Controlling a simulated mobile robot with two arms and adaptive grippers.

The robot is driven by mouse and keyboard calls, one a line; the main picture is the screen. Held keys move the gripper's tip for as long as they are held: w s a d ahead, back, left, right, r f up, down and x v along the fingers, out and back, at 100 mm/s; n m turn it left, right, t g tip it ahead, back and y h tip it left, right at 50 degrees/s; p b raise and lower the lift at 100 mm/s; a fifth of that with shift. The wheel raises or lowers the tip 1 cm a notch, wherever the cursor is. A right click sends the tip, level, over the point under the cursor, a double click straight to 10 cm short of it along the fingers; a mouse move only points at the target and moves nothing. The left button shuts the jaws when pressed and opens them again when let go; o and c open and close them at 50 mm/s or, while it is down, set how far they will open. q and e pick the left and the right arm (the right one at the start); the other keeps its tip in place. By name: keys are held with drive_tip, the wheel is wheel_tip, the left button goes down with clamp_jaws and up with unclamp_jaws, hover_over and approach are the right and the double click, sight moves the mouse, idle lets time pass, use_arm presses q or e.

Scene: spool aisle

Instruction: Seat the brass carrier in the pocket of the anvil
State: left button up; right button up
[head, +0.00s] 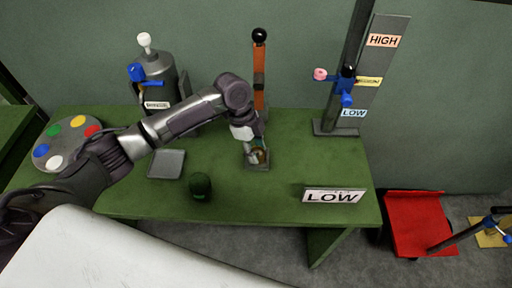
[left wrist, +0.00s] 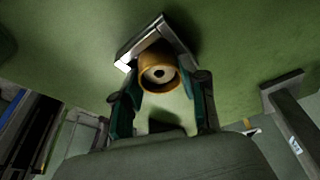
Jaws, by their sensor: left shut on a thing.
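The brass carrier (left wrist: 158,77) is a short brass cylinder with a pale centre and a dark hole. My left gripper (left wrist: 160,95) is shut on it, one finger on each side. The carrier also shows in the head view (head: 257,156), partly behind the fingers. The anvil (left wrist: 150,32) is a grey metal block just beyond the carrier; in the head view it sits on the green table (head: 258,167) below my left gripper (head: 256,146). The carrier is at the anvil; whether it is fully in the pocket I cannot tell. My right gripper is not in view.
A LOW sign (head: 334,196) is at the front right. The table is clear between anvil and sign.

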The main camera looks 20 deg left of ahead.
use_arm(q)
drive_tip(key=shift+f, duration=0.1)
drive_tip(key=o, duration=1.2)
drive_tip(key=shift+c, duration=0.2)
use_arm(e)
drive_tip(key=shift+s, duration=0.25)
use_arm(q)
drive_tip(key=shift+r, duration=0.3)
drive_tip(key=b+v, duration=0.1)
drive_tip(key=v, duration=1)
drive_tip(key=shift+r, duration=0.35)
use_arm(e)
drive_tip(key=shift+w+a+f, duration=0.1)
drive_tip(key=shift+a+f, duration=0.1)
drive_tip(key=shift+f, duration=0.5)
use_arm(q)
drive_tip(key=shift+a, duration=0.1)
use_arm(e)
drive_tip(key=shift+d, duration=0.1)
